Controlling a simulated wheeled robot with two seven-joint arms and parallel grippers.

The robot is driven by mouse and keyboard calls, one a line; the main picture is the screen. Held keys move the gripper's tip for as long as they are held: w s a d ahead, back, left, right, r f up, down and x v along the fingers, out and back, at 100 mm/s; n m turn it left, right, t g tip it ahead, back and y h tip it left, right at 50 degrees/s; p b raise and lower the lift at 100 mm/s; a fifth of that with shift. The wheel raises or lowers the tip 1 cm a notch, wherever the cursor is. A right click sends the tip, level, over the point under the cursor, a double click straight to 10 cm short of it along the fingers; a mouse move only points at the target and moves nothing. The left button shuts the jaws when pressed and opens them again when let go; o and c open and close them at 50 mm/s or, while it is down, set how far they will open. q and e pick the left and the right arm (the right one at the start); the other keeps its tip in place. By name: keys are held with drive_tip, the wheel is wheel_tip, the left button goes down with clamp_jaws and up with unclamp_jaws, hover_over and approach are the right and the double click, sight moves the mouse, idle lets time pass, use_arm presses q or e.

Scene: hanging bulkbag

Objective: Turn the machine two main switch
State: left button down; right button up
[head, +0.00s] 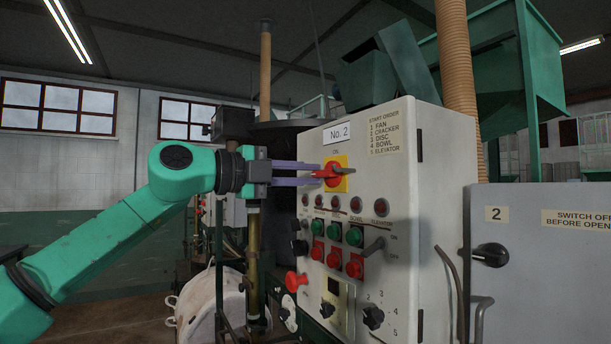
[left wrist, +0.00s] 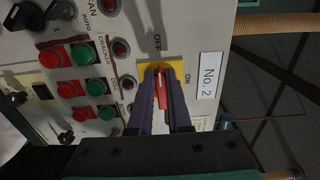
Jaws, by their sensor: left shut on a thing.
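The control box (head: 440,140) labelled No. 2 stands right of centre in the head view. Its main switch is a red handle (head: 331,174) on a yellow plate (head: 341,161), near the top of the front face. My left gripper (head: 318,172) reaches in from the left, its purple fingers shut on the red handle. In the left wrist view the red main switch (left wrist: 162,92) sits between the two fingers, with ON and OFF marks beside the yellow plate (left wrist: 178,70). My right gripper is in neither view.
Below the switch are indicator lamps, green buttons (head: 336,231) and red buttons (head: 335,257). A red knob (head: 296,282) sticks out lower left. A grey cabinet (head: 545,260) with a black knob stands to the right. A white bag (head: 210,312) is below my arm.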

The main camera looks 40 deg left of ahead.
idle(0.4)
use_arm(q)
drive_tip(key=c, duration=0.9)
unclamp_jaws()
drive_tip(key=shift+o, duration=0.2)
drive_tip(key=shift+s+a+f+b, duration=0.1)
drive_tip(key=shift+s+b, duration=0.2)
drive_tip(key=b+v, duration=0.4)
drive_tip(key=v, duration=1)
drive_tip(key=shift+b, duration=0.4)
drive_tip(key=shift+w, duration=0.1)
